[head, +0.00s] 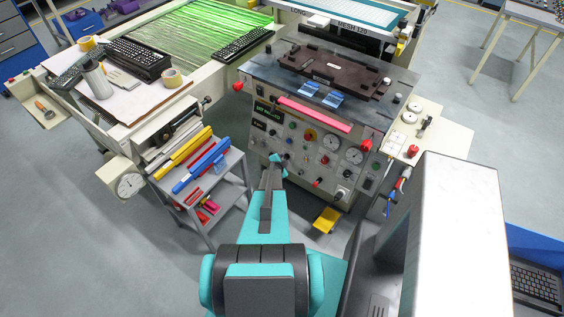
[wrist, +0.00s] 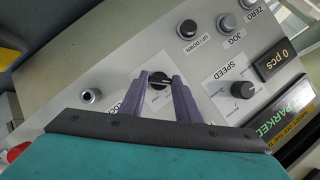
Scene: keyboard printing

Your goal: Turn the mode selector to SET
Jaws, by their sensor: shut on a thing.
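The control panel (head: 318,150) is on the front of the machine in the middle of the head view. In the wrist view, my gripper (wrist: 160,79) is shut on a small black knob (wrist: 159,84) with a pale pointer line, one finger on each side. The label beside this knob is mostly hidden by the left finger, so its name and positions cannot be read. In the head view my gripper (head: 277,160) reaches the lower left of the panel, and the arm hides what lies under it.
Near the held knob are a larger SPEED knob (wrist: 242,90), an UP/DOWN button (wrist: 187,29), a JOG button (wrist: 226,23) and a key lock (wrist: 91,96). A display reads PARKED (wrist: 291,119). A grey cart (head: 228,190) with squeegees stands left of my arm.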

